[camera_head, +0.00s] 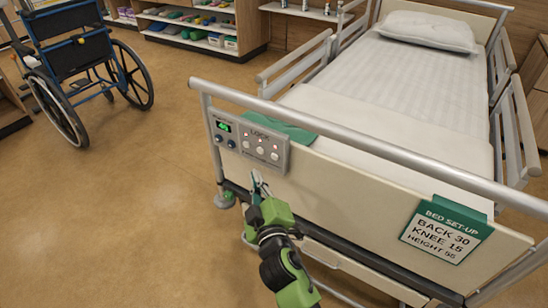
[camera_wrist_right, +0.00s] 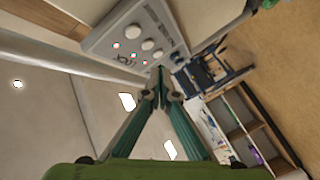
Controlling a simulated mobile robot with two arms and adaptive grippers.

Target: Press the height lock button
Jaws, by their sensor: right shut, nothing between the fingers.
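The grey lock panel (camera_head: 283,160) is on the bed's footboard, marked LOCK, with three round pale buttons and small lights above them. The buttons' labels are too small to read, so I cannot tell which one is for height. In the right wrist view the panel (camera_wrist_right: 105,42) is at the top, with the nearest button (camera_wrist_right: 156,55) just above the fingertips. My right gripper (camera_head: 257,178) is shut and empty, just below the panel. Its closed fingertips (camera_wrist_right: 160,76) also show in the wrist view; I cannot tell whether they touch the panel. My left gripper is not in view.
A bed set-up card (camera_head: 446,233) hangs on the footboard, reading back 30, knee 15 and a height value. The footboard rail (camera_head: 350,147) runs above. A wheelchair (camera_head: 75,55) stands at left; floor between is clear.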

